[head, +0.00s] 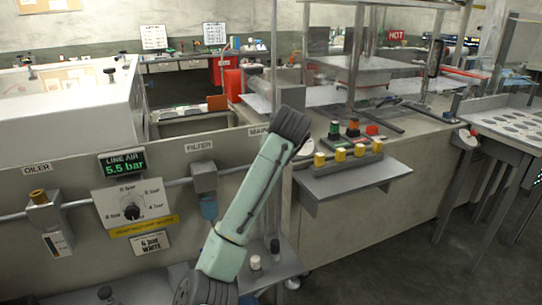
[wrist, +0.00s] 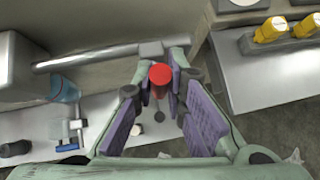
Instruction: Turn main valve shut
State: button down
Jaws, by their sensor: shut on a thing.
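The red end of the main valve's handle (wrist: 160,74) shows in the wrist view, between the pads of my gripper (wrist: 161,84). My gripper is shut on it, with a pad on each side. The grey pipe (wrist: 95,56) runs in from the left to a small grey block (wrist: 151,49) just behind the handle. In the head view my arm covers the valve and the gripper; only part of the MAIN label (head: 258,131) shows above it. The line air display (head: 121,164) reads 5.5 bar.
The filter (head: 204,177) and the oiler (head: 43,210) sit on the pipe left of my arm. A shelf with several yellow-topped pieces (head: 341,155) juts out to the right. A dial panel (head: 134,205) is on the wall. Open floor lies at the lower right.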

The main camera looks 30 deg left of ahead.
jog(key=shift+f, duration=0.1)
dwell(0.3)
jog(key=c, duration=1.6)
grip_release()
jog(key=v, duration=1.2)
jog(key=shift+w+d, duration=0.1)
